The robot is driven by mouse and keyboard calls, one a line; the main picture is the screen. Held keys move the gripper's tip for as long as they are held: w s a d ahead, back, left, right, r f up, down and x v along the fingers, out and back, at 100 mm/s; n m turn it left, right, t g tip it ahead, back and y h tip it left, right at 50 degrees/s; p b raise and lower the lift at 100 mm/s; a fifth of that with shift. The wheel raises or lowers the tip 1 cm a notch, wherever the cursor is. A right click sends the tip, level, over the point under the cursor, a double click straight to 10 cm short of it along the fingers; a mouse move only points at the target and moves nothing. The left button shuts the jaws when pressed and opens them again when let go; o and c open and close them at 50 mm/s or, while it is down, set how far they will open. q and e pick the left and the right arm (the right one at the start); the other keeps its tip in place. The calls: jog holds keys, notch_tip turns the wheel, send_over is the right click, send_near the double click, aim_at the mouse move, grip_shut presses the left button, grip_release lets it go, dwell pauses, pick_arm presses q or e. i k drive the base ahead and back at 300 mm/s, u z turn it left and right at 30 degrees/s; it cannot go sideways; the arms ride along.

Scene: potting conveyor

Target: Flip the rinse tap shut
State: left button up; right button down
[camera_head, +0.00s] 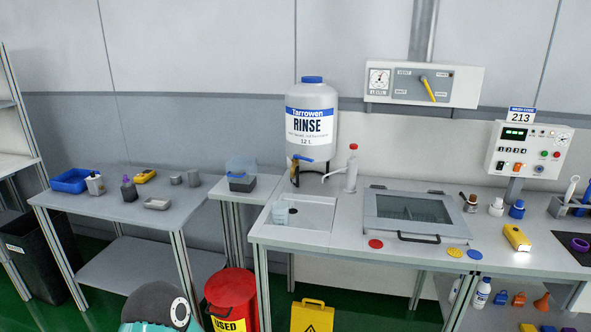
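The rinse tank (312,107) is a white jug with a blue cap, labelled RINSE, standing at the back behind the sink. Its tap (295,170) is low on its front, with a small blue lever (303,158) that looks roughly level. It is too small to tell whether the tap is open or whether liquid runs. Neither of my grippers is in view; nothing touches the tap.
A wash bottle (352,170) with a red cap stands right of the tank. A lidded glass-topped box (414,211) is right of the sink. A clear-domed box (241,175) is to the left. A red bin (231,302) and yellow sign (311,316) stand below.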

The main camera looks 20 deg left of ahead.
aim_at(296, 156)
jog(key=k, duration=0.25)
jog(key=u, duration=0.7)
jog(key=i, duration=1)
jog(key=u, duration=0.05)
